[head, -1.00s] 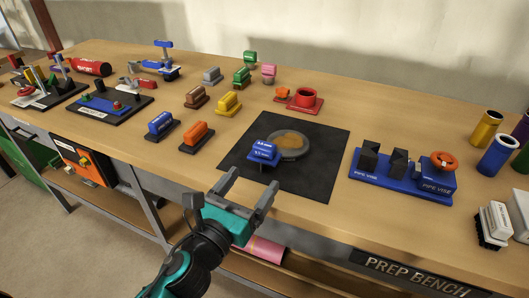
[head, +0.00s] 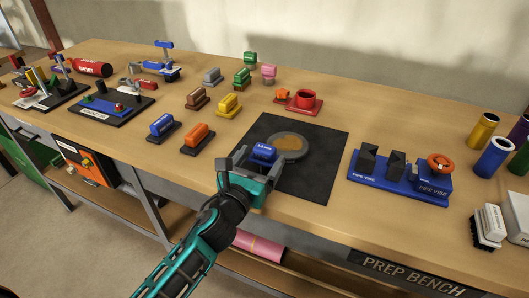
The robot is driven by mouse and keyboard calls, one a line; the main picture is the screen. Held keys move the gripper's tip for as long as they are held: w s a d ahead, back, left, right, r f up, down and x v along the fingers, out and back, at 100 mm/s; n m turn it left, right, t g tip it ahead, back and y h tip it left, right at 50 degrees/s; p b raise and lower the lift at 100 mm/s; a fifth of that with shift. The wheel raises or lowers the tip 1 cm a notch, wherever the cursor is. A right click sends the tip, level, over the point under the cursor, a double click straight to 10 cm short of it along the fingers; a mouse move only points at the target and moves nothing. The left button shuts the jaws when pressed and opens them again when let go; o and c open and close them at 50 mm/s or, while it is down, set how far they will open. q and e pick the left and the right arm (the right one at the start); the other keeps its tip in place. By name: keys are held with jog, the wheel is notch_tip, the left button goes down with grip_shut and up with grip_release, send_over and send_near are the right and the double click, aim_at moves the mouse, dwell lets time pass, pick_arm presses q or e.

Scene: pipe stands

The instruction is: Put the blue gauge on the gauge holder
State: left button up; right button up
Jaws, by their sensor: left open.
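A small blue block with a white label, which looks like the blue gauge (head: 263,152), sits on the black mat (head: 310,180) beside a round grey dish. My left gripper (head: 257,165) is open at the mat's near left edge, with its fingers reaching to either side of the gauge. The gauge's lower part is hidden by the gripper, and I cannot tell whether the fingers touch it. I cannot tell for certain which thing is the gauge holder. My right gripper is not in view.
The round dish (head: 290,146) lies just behind the gauge. Several coloured blocks on bases stand left of the mat, including a blue block (head: 161,124) and an orange block (head: 197,135). A blue pipe vise (head: 395,180) stands to the right. The mat's right part is clear.

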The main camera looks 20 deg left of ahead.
aim_at(262, 157)
pick_arm(q)
jog(key=shift+w, duration=1.5)
jog(key=shift+c, duration=0.2)
jog(key=c, duration=0.8)
